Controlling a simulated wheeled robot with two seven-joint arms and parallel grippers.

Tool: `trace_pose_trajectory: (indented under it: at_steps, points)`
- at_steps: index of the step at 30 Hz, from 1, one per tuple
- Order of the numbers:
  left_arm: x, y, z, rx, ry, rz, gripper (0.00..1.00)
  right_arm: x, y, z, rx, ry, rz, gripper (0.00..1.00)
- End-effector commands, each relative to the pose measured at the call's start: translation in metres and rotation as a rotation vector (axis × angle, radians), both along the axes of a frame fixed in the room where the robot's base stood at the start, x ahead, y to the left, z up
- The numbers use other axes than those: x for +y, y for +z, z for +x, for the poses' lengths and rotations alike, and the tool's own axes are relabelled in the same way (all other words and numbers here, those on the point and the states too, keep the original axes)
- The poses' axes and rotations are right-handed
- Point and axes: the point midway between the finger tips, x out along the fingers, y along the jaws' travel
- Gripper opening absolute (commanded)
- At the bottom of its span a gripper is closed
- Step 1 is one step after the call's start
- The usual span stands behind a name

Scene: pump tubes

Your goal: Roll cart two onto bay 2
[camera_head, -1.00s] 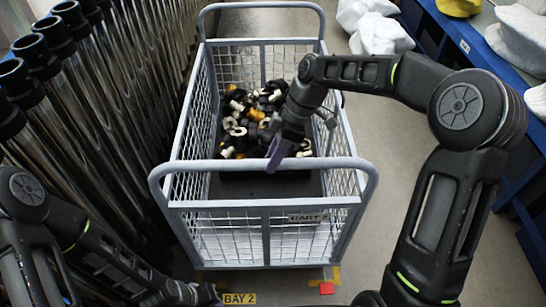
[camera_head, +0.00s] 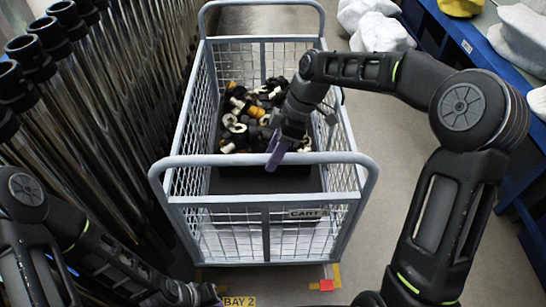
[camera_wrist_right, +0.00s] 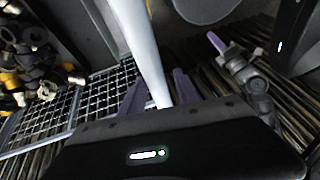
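A grey wire cart (camera_head: 265,232) stands in the middle of the head view, with a plate reading "CART" whose number I cannot make out. A yellow "BAY 2" floor label (camera_head: 239,302) and yellow corner tape (camera_head: 336,275) lie at its near end. My right gripper (camera_head: 277,155) is at the near handle bar (camera_head: 215,163). In the right wrist view the bar (camera_wrist_right: 145,50) passes between its two purple fingers, with gaps beside it, so it looks open around the bar. My left gripper (camera_head: 205,294) is low at the bottom left; its finger opening is unclear.
A dark bin of black, white and orange fittings (camera_head: 260,110) sits in the cart. A dense row of upright metal tubes (camera_head: 110,100) stands close on the left. A blue bench (camera_head: 470,45) with white sacks runs along the right. Bare floor lies between cart and bench.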

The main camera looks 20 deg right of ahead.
Motion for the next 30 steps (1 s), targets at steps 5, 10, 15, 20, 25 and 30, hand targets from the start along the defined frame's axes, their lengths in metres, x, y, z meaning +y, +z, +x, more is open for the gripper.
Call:
trace_pose_trajectory:
  at_steps: [5, 10, 15, 20, 25, 30]
  points:
    - [-0.0001, 0.0001, -0.0002, 0.0, 0.0, 0.0, 0.0, 0.0016, -0.0022, -0.0046, 0.015, 0.007, 0.001, 0.48]
    - [0.0, 0.0, -0.0002, 0.0, 0.0, 0.0, 0.0, 0.0022, -0.0031, -0.0059, 0.019, 0.008, 0.001, 0.49]
    - [0.0, 0.0, -0.0002, 0.0, 0.0, 0.0, 0.0, 0.0026, -0.0034, -0.0064, 0.021, 0.009, 0.002, 0.49]
    - [0.0, 0.0, -0.0002, 0.0, 0.0, 0.0, 0.0, 0.0027, -0.0035, -0.0065, 0.021, 0.009, 0.002, 0.49]
    - [0.0, 0.0, -0.0002, 0.0, 0.0, 0.0, 0.0, 0.0027, -0.0033, -0.0061, 0.019, 0.01, 0.003, 0.49]
    - [0.0, 0.0, -0.0002, 0.0, 0.0, 0.0, 0.0, 0.0026, -0.0029, -0.0056, 0.017, 0.009, 0.002, 0.49]
